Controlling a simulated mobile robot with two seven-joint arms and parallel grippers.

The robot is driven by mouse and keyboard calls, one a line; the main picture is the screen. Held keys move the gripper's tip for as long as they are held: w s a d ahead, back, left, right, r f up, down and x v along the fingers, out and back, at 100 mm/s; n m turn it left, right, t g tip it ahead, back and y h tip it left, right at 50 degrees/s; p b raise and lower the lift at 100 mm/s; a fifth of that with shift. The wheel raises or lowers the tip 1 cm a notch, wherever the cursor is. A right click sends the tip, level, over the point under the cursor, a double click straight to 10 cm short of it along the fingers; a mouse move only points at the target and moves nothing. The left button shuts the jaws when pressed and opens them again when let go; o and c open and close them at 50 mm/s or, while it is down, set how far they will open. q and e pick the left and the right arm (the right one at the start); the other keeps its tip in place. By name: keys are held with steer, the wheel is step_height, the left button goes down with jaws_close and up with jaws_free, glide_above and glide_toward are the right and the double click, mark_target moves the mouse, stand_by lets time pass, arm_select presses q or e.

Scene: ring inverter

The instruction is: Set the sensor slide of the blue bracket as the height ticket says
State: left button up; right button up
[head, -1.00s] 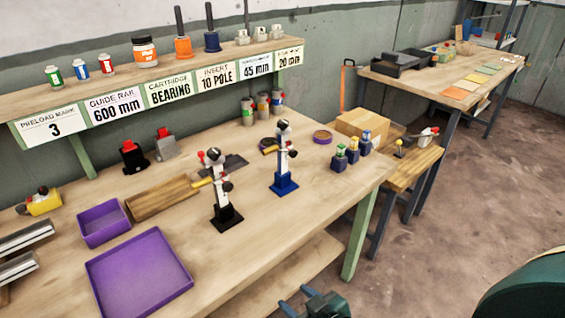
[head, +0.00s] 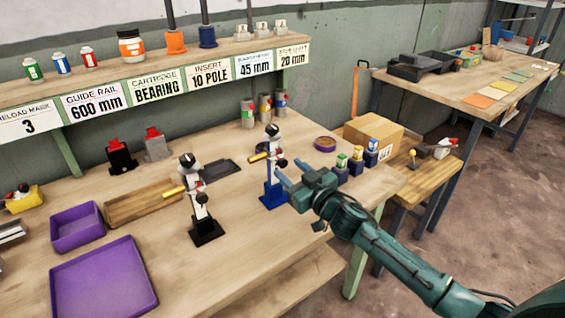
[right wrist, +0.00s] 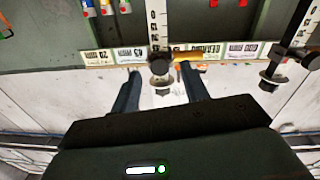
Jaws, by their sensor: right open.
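The blue bracket (head: 273,190) stands upright on the bench: a blue base and a white post with a dark top. Its slide, with dark knobs and a yellow rod (head: 258,157), sits partway up the post. The height ticket (head: 254,66) on the shelf edge reads 45 mm; its small heading is blurred. My right gripper (head: 289,171) is open and empty, just right of the post at slide height. In the right wrist view, a dark knob (right wrist: 160,66) and the scaled post (right wrist: 157,20) appear between and beyond my fingertips; contact is not visible. My left gripper is out of view.
A similar black bracket (head: 205,225) stands to the left. Small bottles on dark blocks (head: 356,160) stand close to the right of my gripper. Purple trays (head: 103,280) lie at the left. Bare bench (head: 240,235) lies in front of the brackets.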

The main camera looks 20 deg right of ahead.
mark_target(284, 165)
steer(key=x, duration=0.2)
steer(key=shift+w+a, duration=0.1)
steer(key=shift+w, duration=0.3)
steer(key=shift+w+a, duration=0.2)
steer(key=shift+w, duration=0.5)
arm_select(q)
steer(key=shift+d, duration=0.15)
arm_select(e)
steer(key=shift+c, duration=0.2)
